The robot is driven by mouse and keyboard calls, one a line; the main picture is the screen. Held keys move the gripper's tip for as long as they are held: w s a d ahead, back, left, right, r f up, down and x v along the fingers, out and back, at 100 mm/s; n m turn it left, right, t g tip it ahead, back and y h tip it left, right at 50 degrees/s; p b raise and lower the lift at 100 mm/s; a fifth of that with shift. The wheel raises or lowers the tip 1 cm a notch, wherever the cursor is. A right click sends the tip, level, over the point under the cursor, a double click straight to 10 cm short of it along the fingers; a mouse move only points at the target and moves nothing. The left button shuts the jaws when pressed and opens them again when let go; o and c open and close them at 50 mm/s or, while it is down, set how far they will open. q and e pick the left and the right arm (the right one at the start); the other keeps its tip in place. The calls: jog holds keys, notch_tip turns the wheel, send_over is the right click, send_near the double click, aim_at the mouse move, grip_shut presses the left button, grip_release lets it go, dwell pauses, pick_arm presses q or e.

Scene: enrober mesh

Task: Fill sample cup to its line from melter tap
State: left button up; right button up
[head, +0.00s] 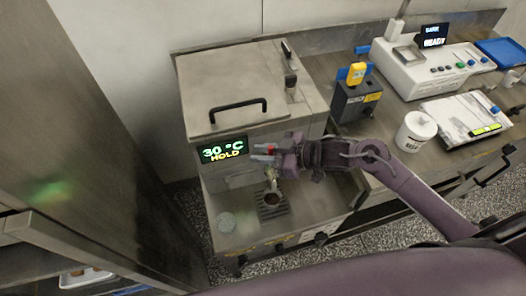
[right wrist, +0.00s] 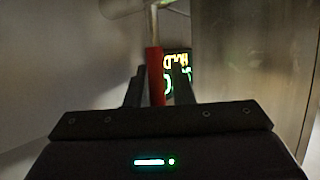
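The steel melter (head: 235,85) has a display (head: 222,151) reading "30 °C HOLD". Its tap (head: 271,178) hangs above a slotted drip grate (head: 273,212). A small round cup (head: 271,199) with a dark inside appears to stand on the grate below the tap; its fill level and line are too small to tell. My right gripper (head: 263,153) is at the melter front, its fingers either side of the red tap lever (right wrist: 155,75). A gap shows between the lever and one finger in the right wrist view. My left gripper is out of view.
A pale round disc-like thing (head: 226,222) lies on the deck left of the grate. Right of the melter are a dark box with a yellow part (head: 356,73), a white tub (head: 416,131), a scale-like device (head: 465,120) and a white instrument reading "READY" (head: 420,70).

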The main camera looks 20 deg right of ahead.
jog(key=b+v, duration=0.1)
jog(key=v, duration=0.6)
jog(key=shift+s+d, duration=0.2)
jog(key=shift+d, duration=0.1)
jog(key=shift+r, duration=0.1)
jog(key=shift+d, duration=0.1)
dwell(0.3)
